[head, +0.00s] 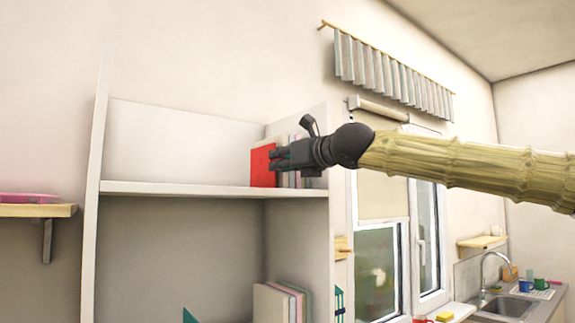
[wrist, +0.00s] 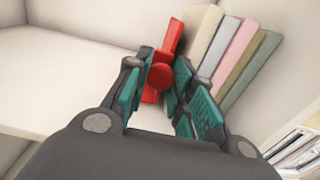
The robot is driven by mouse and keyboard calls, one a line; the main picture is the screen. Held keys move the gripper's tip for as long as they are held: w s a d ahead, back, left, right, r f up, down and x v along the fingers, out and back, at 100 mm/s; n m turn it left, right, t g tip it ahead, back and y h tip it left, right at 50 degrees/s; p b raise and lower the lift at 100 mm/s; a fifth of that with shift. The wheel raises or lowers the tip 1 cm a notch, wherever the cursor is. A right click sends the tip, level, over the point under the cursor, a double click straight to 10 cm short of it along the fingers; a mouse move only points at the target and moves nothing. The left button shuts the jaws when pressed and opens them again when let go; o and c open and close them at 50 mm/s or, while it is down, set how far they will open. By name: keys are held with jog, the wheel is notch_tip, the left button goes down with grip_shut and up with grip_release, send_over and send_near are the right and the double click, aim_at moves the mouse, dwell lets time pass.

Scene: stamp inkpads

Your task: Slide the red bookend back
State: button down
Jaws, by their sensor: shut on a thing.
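The red bookend (head: 263,165) stands upright on the upper shelf, at the left end of a row of books (head: 293,179). In the wrist view the red bookend (wrist: 159,75) shows a round knob between my fingers and a flat part rising behind it. My gripper (head: 277,158) reaches in from the right and is shut on the bookend; its teal finger pads (wrist: 158,92) sit on either side of the knob. The books (wrist: 230,55) lean a little in the wrist view, just right of the bookend. My gripper hides part of the books in the head view.
The upper shelf (head: 180,188) is bare left of the bookend. The bookcase's right side panel (head: 318,230) stands beyond the books. More books (head: 275,303) stand on the lower shelf. A window (head: 385,260) and a sink (head: 510,306) are at the right.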

jog(key=s+a+b, duration=0.1)
jog(key=s+a, duration=0.1)
jog(key=a, duration=0.1)
jog(key=s+a+b, duration=0.2)
jog(key=s+a, duration=0.1)
jog(key=a, duration=0.1)
jog(key=s+a+b, duration=0.2)
jog(key=s+a, duration=0.1)
jog(key=a, duration=0.1)
jog(key=shift+s+a, duration=0.1)
jog(key=shift+a, duration=0.05)
jog(key=c, duration=1.2)
grip_release()
jog(key=v, duration=1.2)
jog(key=shift+f, duration=0.1)
